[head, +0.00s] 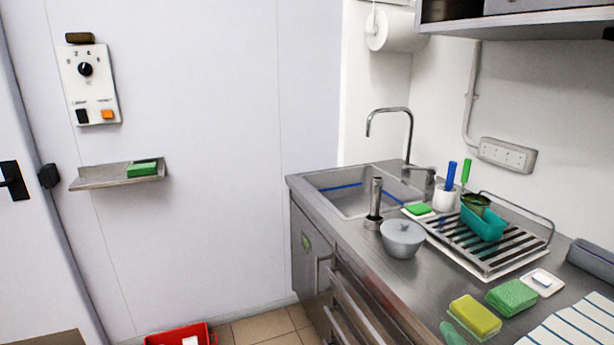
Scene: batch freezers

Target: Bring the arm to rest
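Neither of my grippers and no part of my arms shows in the head view. I cannot see whether they are open, shut or holding anything. The steel counter (345,230) runs along the right side, with a sink (348,204) at its far end. No arm is over the counter or the sink in this view.
A small wall shelf (100,180) holds a green block (142,170). A red crate (165,338) stands on the floor.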

